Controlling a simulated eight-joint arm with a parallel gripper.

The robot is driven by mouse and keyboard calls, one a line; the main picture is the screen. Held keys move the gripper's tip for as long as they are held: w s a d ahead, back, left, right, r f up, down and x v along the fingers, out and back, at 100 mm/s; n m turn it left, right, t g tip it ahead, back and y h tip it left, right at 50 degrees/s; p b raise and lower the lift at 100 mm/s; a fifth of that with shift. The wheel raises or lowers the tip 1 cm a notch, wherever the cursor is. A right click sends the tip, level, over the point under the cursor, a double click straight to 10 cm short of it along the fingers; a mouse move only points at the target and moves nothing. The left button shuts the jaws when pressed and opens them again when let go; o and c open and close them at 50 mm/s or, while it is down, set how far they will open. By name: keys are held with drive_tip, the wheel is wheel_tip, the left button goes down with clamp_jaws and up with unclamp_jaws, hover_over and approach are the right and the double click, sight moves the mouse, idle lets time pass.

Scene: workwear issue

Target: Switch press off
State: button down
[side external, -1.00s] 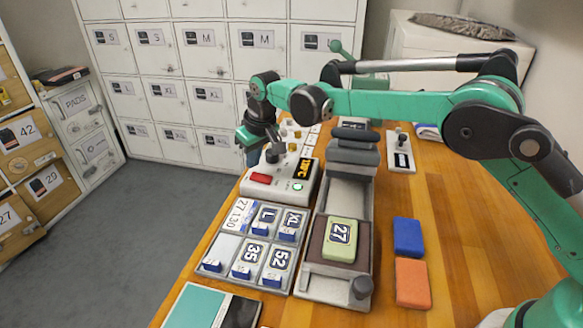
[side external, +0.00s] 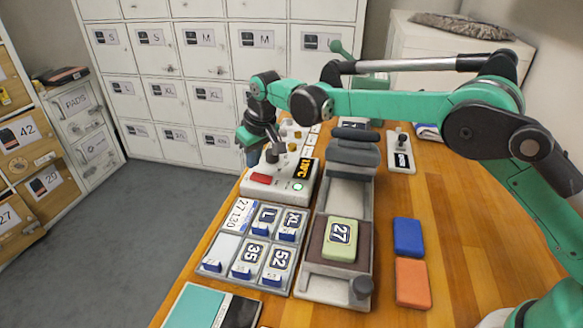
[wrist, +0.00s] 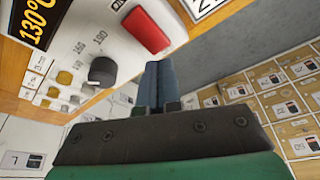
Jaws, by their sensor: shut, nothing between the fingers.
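The press's white control box (side external: 262,190) stands on the wooden bench. It carries a red switch (side external: 262,178), which also shows in the wrist view (wrist: 146,32), and a small green-ringed button (side external: 298,186). Its display (wrist: 36,20) is lit and reads 130°C in the wrist view. A dark round dial (wrist: 102,71) sits near the numbers 160 and 190. My gripper (wrist: 160,82) is shut and empty, with its blue fingers together. In the side view my gripper (side external: 254,157) hangs by the box's far left edge, behind the red switch. I cannot tell whether it touches the box.
The press (side external: 347,195) stands right of the box with a green patch marked 27 (side external: 340,238) on its bed. A tray of number and letter tiles (side external: 247,263) lies in front. Blue (side external: 407,237) and orange (side external: 412,283) blocks lie right. Lockers (side external: 205,110) stand behind.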

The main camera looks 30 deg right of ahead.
sight(256, 176)
drive_tip(key=shift+f, duration=1.15)
idle(0.4)
drive_tip(key=shift+r, duration=3.55)
drive_tip(key=shift+d+r, duration=0.1)
drive_tip(key=s+d+r+m+t, duration=0.1)
drive_tip(key=s+d+r+t, duration=0.1)
drive_tip(key=s+d+r, duration=0.6)
drive_tip(key=s+d+f+m+t, duration=0.1)
drive_tip(key=s+d+f, duration=0.1)
drive_tip(key=s, duration=0.6)
drive_tip(key=s+d+f+m+t, duration=0.1)
drive_tip(key=s+d+f, duration=0.1)
drive_tip(key=s, duration=0.6)
drive_tip(key=shift+s+d+f+h, duration=0.2)
drive_tip(key=shift+f+h, duration=0.2)
drive_tip(key=shift+f, duration=0.4)
